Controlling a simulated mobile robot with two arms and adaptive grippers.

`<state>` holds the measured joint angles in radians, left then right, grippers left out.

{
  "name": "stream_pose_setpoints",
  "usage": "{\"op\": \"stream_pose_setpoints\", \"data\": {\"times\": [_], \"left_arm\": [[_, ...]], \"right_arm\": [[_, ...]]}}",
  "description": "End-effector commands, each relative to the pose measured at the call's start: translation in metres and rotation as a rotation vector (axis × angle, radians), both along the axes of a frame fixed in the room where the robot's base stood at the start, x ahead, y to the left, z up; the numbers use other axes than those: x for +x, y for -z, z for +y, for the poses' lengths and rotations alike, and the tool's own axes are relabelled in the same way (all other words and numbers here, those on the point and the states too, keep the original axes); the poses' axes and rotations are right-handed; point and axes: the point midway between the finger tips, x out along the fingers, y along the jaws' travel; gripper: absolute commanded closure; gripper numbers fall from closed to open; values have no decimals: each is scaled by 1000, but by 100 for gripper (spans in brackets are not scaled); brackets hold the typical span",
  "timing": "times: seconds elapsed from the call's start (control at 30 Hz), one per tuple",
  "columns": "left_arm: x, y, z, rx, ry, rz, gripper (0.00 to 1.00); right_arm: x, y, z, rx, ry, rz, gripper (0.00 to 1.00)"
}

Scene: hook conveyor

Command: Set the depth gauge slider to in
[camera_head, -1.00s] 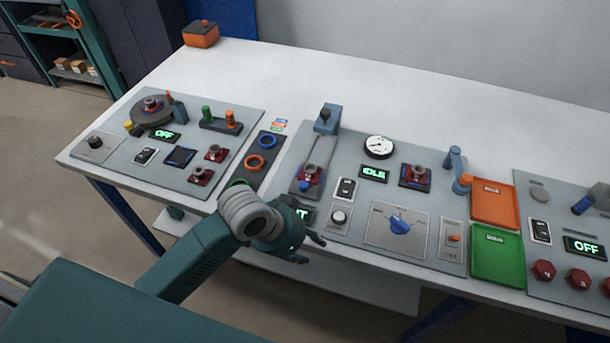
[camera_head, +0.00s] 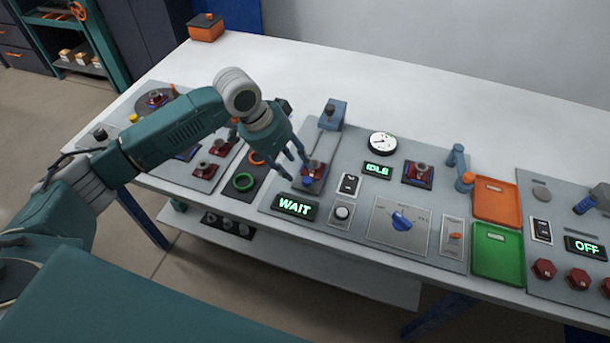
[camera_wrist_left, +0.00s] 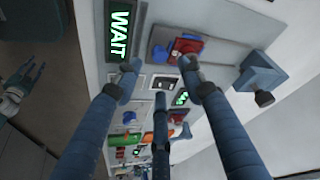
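No part is legibly marked as the depth gauge slider. A narrow rail unit (camera_head: 318,150) has a blue post (camera_head: 332,113) at its far end and a red fixture (camera_head: 316,168) with a blue knob at its near end. A small panel with an orange lever (camera_head: 455,237) stands farther right; its label is too small to read. My left gripper (camera_head: 294,160) is over the near end of the rail unit, fingers apart and empty. The left wrist view shows the red fixture (camera_wrist_left: 186,46) and post (camera_wrist_left: 258,76). My right gripper (camera_wrist_left: 32,74) shows small there, fingers apart.
A WAIT display (camera_head: 295,206) and an IDLE display (camera_head: 377,170) flank the rail. A round gauge (camera_head: 382,143), a blue dial (camera_head: 401,220), an orange tray (camera_head: 496,200) and a green tray (camera_head: 497,252) lie to the right.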

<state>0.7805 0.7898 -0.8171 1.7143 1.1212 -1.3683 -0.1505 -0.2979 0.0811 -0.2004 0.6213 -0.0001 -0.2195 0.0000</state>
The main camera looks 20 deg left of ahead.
Motion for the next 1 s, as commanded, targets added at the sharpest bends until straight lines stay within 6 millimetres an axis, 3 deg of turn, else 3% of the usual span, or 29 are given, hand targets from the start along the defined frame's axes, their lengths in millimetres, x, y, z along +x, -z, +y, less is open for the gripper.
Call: {"op": "stream_pose_setpoints", "data": {"times": [0.2,0.4,0.83,1.0], "left_arm": [[11,39,-13,0,-1,3,60],[18,65,-21,-1,0,1,60],[21,75,-23,1,1,-1,60],[21,75,-23,0,1,-2,94]], "right_arm": [[-1,-10,0,0,0,1,60],[-2,-14,0,-1,0,3,60],[-3,-15,0,-1,1,5,60],[-3,-15,0,-1,1,5,60]]}}
